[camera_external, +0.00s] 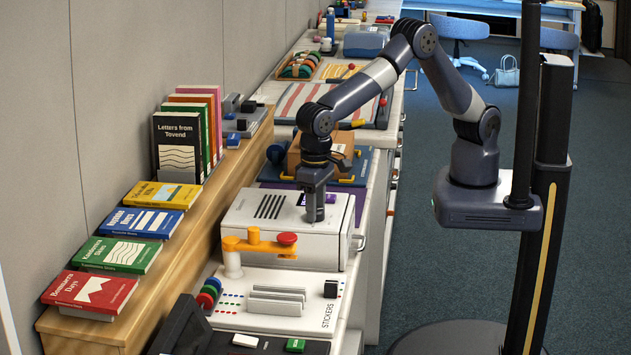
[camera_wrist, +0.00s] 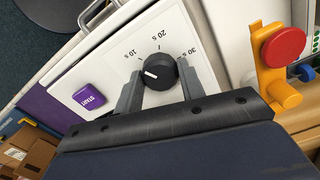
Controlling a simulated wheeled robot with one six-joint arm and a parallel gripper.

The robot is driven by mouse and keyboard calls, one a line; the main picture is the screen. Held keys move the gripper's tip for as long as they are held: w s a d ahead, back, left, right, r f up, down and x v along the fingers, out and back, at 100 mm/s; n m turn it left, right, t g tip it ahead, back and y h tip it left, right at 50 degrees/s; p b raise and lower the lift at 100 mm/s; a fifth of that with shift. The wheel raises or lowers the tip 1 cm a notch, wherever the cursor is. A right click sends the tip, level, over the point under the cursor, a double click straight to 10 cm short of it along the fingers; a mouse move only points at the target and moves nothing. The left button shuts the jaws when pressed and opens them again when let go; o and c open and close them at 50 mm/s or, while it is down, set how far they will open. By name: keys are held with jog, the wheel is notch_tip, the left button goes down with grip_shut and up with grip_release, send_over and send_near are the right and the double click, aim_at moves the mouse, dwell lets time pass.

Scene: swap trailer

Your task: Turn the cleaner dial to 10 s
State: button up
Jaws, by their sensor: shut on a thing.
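The white cleaner (camera_external: 285,222) sits on the bench in the external view, with dark vent slots on top. My gripper (camera_external: 314,216) points straight down onto its top and hides the dial there. In the wrist view the black round dial (camera_wrist: 161,69) sits between the two fingers of my gripper (camera_wrist: 159,75), which are shut on its sides. The 20 s and 30 s marks lie farther clockwise. A purple START button (camera_wrist: 89,96) is left of the dial.
A yellow-orange lever with a red knob (camera_external: 287,239) stands close in front of the cleaner. A white stickers panel (camera_external: 250,322) is nearer the camera. A cardboard box (camera_external: 342,145) is behind my wrist. Books (camera_external: 150,224) line the wooden shelf at left.

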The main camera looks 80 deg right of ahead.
jog(key=o, duration=1)
notch_tip(320, 180, up, 11)
jog(key=shift+f+b, duration=0.1)
jog(key=shift+b, duration=0.45)
jog(key=shift+f, duration=0.1)
notch_tip(320, 180, down, 11)
jog(key=shift+r+p, duration=0.1)
jog(key=shift+p, duration=0.5)
jog(key=shift+r, duration=0.1)
